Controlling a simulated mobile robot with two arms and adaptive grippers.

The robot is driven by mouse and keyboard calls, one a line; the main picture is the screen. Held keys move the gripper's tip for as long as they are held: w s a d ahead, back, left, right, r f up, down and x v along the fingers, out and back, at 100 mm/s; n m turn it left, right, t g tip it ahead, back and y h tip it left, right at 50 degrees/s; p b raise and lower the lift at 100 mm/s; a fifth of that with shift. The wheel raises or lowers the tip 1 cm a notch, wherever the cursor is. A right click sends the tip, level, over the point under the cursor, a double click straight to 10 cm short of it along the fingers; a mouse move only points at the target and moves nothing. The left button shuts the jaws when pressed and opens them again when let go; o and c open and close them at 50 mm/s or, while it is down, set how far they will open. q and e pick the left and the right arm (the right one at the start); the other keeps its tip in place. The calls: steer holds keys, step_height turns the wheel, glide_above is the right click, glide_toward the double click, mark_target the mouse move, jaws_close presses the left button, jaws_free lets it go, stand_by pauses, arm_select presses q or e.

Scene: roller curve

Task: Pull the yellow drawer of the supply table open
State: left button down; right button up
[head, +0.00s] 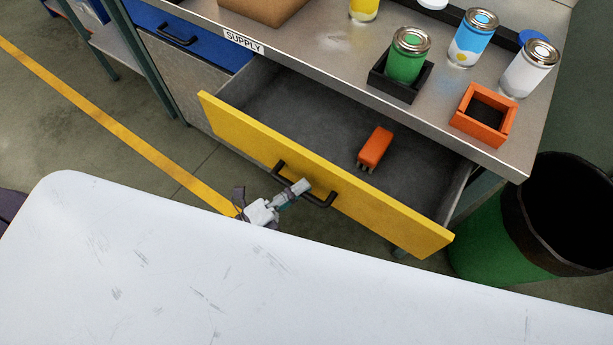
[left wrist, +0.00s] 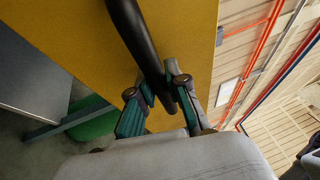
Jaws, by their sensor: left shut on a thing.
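The yellow drawer (head: 345,190) of the supply table (head: 340,55) stands well open, and its grey inside shows. Its front also fills much of the left wrist view (left wrist: 60,45). A black bar handle (head: 320,201) is fixed to the drawer front. My left gripper (head: 296,190) is shut on this handle in the head view. In the left wrist view its fingers (left wrist: 160,98) lie on both sides of the black handle (left wrist: 135,35). My right gripper is in neither view.
An orange block-like object (head: 375,148) lies in the drawer. On the table top stand a green can (head: 405,62) in a black holder, blue and white cans, and an empty orange holder (head: 483,116). A blue drawer (head: 190,38) is at left, and a green bin (head: 500,245) at right. A white surface (head: 200,270) fills the foreground.

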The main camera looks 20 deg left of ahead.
arm_select(q)
steer(key=s+a, duration=0.3)
steer(key=s, duration=0.6)
steer(key=shift+p, duration=0.35)
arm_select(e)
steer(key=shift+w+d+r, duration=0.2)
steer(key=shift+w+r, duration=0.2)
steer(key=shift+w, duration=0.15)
arm_select(q)
steer(key=c, duration=1.1)
jaws_free()
steer(key=shift+c, duration=0.2)
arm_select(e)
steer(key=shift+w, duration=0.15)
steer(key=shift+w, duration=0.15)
arm_select(q)
steer(key=v, duration=1.2)
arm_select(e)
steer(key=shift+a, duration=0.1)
